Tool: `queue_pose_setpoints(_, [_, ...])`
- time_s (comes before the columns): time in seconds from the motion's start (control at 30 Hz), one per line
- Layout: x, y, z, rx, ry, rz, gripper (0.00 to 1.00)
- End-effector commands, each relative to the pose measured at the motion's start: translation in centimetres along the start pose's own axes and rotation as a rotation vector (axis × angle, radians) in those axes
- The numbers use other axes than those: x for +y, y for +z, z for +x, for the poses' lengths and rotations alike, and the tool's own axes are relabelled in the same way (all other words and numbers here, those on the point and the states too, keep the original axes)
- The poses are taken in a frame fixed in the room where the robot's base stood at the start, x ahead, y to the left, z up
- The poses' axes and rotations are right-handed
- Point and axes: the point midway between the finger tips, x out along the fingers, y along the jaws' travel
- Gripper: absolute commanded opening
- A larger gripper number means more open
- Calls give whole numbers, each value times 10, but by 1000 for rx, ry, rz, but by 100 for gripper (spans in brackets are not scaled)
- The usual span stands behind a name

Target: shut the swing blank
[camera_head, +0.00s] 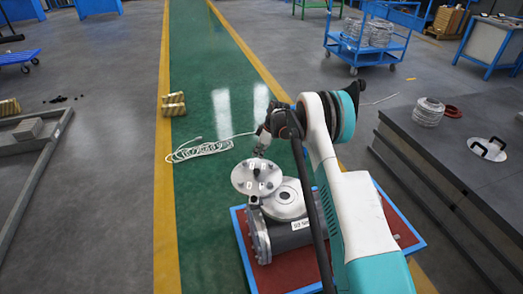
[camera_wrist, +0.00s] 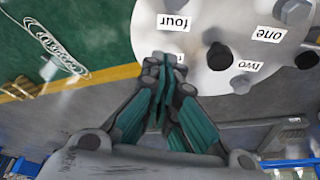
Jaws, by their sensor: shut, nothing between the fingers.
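The swing blank (camera_head: 243,183) is a round grey-white disc with dark bolt heads and small word labels. In the head view it lies to the upper left of the shell's round top flange (camera_head: 287,207), overlapping its edge in the picture; the flange's dark centre shows. My gripper (camera_head: 262,152) is shut and empty at the disc's far edge. In the wrist view the blank (camera_wrist: 200,60) fills the upper right, with labels "four", "one" and "two". My gripper's closed fingertips (camera_wrist: 164,63) overlap its lower left rim and partly cover another label; I cannot tell whether they touch.
The shell (camera_head: 262,240) stands on a red base (camera_head: 285,278) with a blue frame. A coiled white cable (camera_head: 200,150) lies on the green floor behind. A dark platform (camera_head: 460,140) is at the right, and a blue cart (camera_head: 370,45) stands farther back. The green lane is mostly clear.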

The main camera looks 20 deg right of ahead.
Motion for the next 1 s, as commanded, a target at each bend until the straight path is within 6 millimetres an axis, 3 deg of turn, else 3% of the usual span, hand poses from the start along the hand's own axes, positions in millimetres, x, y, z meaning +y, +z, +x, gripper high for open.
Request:
queue_pose_setpoints(0.03, [0,1,14,0,0,-1,0])
queue_pose_setpoints(0.2, [0,0,48,0,0,-1,0])
queue_pose_setpoints(0.33, [0,23,39,0,1,4,0])
queue_pose_setpoints(0.5, [0,36,32,0,0,1,0])
queue_pose_setpoints(1.0, [-1,37,30,0,3,10,0])
